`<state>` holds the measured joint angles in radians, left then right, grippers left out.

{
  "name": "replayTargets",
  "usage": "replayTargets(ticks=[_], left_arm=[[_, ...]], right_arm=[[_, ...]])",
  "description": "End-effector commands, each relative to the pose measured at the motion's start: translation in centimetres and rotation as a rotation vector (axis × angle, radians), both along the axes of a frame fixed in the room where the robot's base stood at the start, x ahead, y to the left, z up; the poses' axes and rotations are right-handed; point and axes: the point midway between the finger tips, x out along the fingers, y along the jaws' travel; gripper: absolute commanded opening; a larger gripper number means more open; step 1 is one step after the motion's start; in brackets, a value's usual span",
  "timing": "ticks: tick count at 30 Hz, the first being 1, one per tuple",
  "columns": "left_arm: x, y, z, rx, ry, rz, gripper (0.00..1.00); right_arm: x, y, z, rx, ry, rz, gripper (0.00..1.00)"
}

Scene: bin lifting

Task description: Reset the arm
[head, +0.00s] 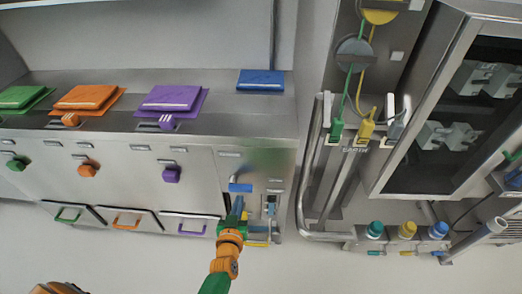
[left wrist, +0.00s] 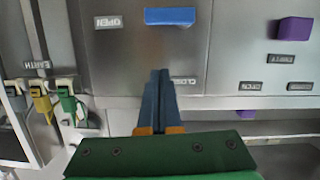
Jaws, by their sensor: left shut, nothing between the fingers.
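My left arm's green and orange links reach up from the bottom middle of the head view. My left gripper (head: 237,206) has blue fingers pressed together with nothing between them, in front of the right end of the metal cabinet (head: 200,148). In the left wrist view the shut fingers (left wrist: 160,78) point at the cabinet front, just below a blue handle (left wrist: 170,16) in the picture. A visible gap lies between fingertips and handle there. The same blue handle (head: 240,187) shows just above the fingers in the head view. My right gripper is not in view.
Green (head: 22,97), orange (head: 88,97), purple (head: 172,98) and blue (head: 260,80) lids sit on the cabinet top. Green, orange and purple handled bins line its lower front. A metal rail (head: 302,170) and a glass-fronted unit (head: 455,110) stand right. Floor in front looks clear.

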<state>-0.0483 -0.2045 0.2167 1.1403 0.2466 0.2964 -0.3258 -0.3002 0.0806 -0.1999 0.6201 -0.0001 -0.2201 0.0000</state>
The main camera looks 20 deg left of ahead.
Motion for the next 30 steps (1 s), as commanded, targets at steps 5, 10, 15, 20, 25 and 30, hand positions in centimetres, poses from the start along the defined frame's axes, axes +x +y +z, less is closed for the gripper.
replayTargets(ticks=[5, 10, 15, 20, 25, 30], left_arm=[[-2.9, -2.4, -5.3, -0.012, 0.172, -0.113, 0.00], [-15.6, -5.4, -17.1, -0.018, 0.658, -0.337, 0.00], [-29.1, -3.9, -22.7, 0.017, 1.063, -0.443, 0.00], [-35.2, -2.2, -23.8, 0.047, 1.236, -0.471, 0.00], [-35.9, -2.0, -23.8, 0.051, 1.256, -0.472, 0.00], [-35.9, -2.0, -23.8, 0.051, 1.256, -0.472, 0.00]], right_arm=[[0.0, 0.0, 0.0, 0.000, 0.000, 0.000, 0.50], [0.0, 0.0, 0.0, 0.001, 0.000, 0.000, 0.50], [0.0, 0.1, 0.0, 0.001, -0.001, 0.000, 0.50], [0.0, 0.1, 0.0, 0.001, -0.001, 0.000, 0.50], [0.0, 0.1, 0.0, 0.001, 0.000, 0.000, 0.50], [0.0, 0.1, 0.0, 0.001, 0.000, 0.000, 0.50]])
